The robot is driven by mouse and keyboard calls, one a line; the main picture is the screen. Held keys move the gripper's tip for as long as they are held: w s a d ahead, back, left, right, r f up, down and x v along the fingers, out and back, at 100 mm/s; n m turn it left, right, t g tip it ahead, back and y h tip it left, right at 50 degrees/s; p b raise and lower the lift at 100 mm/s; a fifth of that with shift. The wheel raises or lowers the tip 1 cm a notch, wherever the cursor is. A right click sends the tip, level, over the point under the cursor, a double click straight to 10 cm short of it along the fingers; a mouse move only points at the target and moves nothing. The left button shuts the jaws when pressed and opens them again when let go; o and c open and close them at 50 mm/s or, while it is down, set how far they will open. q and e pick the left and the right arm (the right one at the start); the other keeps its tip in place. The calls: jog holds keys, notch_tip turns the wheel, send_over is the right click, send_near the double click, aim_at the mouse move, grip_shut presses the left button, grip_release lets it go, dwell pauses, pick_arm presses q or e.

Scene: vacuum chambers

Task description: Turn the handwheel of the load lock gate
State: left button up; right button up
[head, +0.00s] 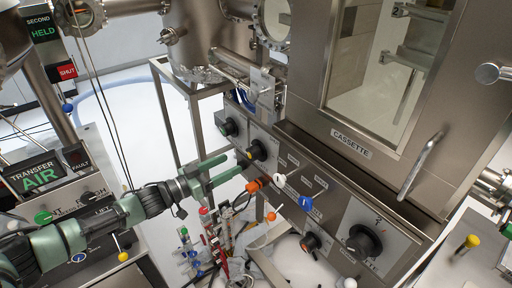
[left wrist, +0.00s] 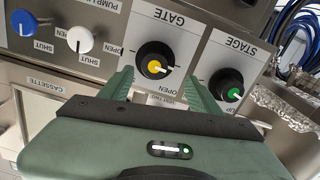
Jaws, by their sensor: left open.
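In the head view the knob (head: 257,149) is on the sloping panel at the centre. My left gripper (head: 236,164) is open and green, reaching in from the left with its fingertips just short of the panel. In the left wrist view its fingers (left wrist: 158,80) lie either side of the knob's lower part. I cannot tell whether they touch it. My right gripper is out of view.
The STAGE knob (left wrist: 227,86), with a green pointer, is close to the right finger. White (left wrist: 80,39) and blue (left wrist: 24,24) knobs are to the left. In the head view an orange knob (head: 254,186) is near the gripper, and the cassette door handle (head: 420,165) protrudes at right.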

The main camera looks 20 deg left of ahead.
aim_at(249, 155)
pick_arm(q)
jog(key=w+d, duration=0.1)
jog(key=w+d+r+p, duration=0.1)
jog(key=d, duration=0.1)
jog(key=shift+d, duration=0.1)
jog(key=x, duration=0.3)
jog(key=shift+w+f, duration=0.25)
jog(key=shift+f, duration=0.05)
jog(key=shift+w+p, duration=0.15)
jog(key=shift+p, duration=0.15)
jog(key=shift+d, duration=0.1)
jog(key=c, duration=0.9)
grip_shut()
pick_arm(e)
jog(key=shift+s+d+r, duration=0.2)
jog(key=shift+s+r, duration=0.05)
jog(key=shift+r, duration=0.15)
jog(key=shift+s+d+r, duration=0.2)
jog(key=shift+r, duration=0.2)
